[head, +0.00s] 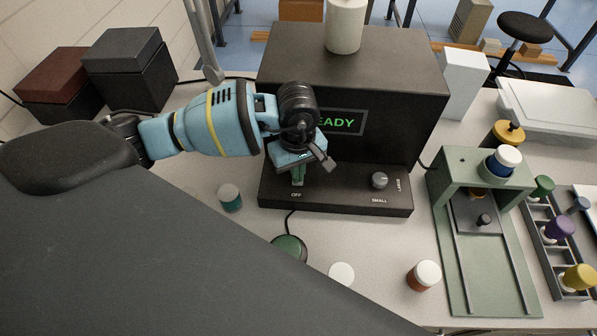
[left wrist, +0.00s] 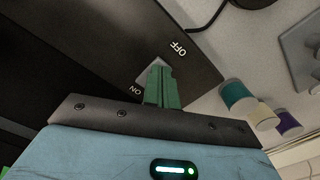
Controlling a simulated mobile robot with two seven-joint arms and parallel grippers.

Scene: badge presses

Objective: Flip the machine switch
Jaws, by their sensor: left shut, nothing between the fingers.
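The machine (head: 405,75) is a large dark box with a lit green screen (head: 342,122), partly covered by my arm and reading "READY" as far as it shows. Its front ledge has an "OFF" mark and a round grey knob (head: 379,180) between "SMALL" and "LARGE". My left gripper (head: 298,178) points down over the ledge, just above the "OFF" mark, and hides the switch in the head view. In the left wrist view, the shut, empty green fingers (left wrist: 162,82) are at the grey switch (left wrist: 152,72), between "ON" and "OFF". Whether they touch it I cannot tell.
A green press (head: 465,240) stands right of the machine, beside a rack of coloured-capped cylinders (head: 560,230). Loose jars (head: 230,198) and (head: 425,275) stand on the table in front. Two dark boxes (head: 130,70) are at the back left.

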